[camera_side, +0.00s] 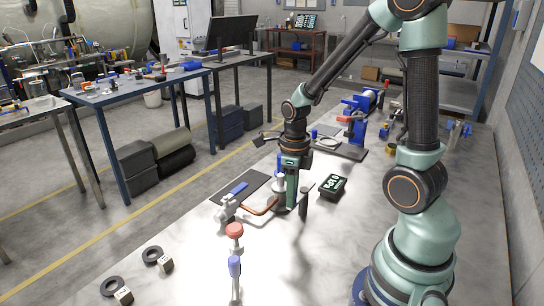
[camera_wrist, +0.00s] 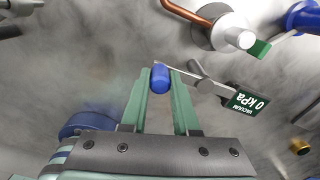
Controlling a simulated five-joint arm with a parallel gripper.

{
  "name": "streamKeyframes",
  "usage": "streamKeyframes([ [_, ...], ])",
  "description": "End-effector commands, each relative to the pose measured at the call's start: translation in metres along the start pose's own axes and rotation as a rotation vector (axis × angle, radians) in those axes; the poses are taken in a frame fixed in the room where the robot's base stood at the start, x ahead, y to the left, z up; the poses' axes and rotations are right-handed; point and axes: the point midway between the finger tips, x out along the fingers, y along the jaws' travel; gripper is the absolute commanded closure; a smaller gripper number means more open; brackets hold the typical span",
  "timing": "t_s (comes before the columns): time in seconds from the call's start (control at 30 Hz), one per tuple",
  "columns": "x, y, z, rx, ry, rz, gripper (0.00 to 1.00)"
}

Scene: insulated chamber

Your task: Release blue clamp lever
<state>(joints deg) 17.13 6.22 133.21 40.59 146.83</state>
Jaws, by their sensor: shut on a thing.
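The blue clamp lever's handle (camera_wrist: 160,76) shows in the wrist view as a rounded blue grip between my fingertips. A thin metal arm runs from it to the right, towards a grey pivot. My gripper (camera_wrist: 163,86) is closed around the handle, one green finger on each side. In the side view my gripper (camera_side: 293,201) points down low over the bench, beside the copper pipe (camera_side: 260,206). The handle cannot be made out there; the gripper hides that spot.
A red knob (camera_side: 235,230) and a blue-topped post (camera_side: 234,266) stand nearer the camera. Black rings (camera_side: 152,254) lie at the front left.

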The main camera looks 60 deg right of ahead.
Motion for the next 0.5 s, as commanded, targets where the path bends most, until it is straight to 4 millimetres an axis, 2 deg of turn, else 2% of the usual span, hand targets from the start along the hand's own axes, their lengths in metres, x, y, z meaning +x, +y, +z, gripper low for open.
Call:
streamKeyframes([
  [0.5, -0.0005, -0.0006, 0.0032, 0.033, -0.002, -0.001, 1.0],
])
